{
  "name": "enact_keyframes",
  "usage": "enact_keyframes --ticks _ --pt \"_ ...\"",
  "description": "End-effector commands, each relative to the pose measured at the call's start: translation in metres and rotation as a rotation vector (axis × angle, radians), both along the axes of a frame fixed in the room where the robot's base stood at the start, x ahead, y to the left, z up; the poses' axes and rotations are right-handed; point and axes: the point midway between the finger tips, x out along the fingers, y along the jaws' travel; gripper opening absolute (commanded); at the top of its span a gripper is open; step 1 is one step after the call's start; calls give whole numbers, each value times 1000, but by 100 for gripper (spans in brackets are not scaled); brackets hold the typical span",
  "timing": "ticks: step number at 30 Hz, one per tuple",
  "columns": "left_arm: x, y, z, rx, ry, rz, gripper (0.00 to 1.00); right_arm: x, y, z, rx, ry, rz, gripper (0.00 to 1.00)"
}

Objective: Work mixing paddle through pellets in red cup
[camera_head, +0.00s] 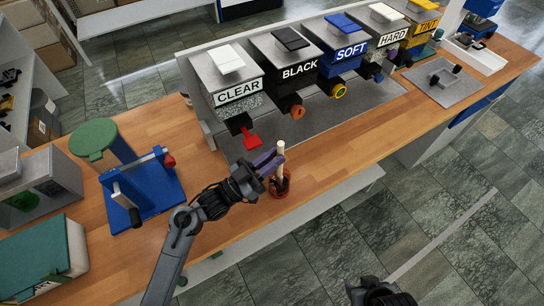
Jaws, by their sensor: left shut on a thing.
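The red cup (284,194) stands on the wooden bench near its front edge. It holds dark contents, too small to make out as pellets. The mixing paddle (281,150) is a pale stick, nearly upright, with its lower end down in the cup and hidden there. My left gripper (272,163) is shut on the paddle just above the cup rim. My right gripper (382,293) is at the bottom edge, off the bench and over the floor; its fingers cannot be made out.
Dispensers labelled CLEAR (238,93), BLACK (299,71), SOFT, HARD and TINT line the back of the bench (340,148). A blue press (145,190) stands at the left. A grey plate (446,88) lies at the right. The bench front right of the cup is clear.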

Motion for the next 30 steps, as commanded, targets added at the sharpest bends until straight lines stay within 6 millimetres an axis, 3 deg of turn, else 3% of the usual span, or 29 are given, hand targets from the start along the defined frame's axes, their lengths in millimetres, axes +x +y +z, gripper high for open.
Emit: enact_keyframes --ticks 13,30 --pt "0 0 -33 1 0 -1 0 0 -1 -23 -7 0 4 43" --pt "0 0 -41 1 0 -1 0 0 1 -28 3 -1 -2 43"
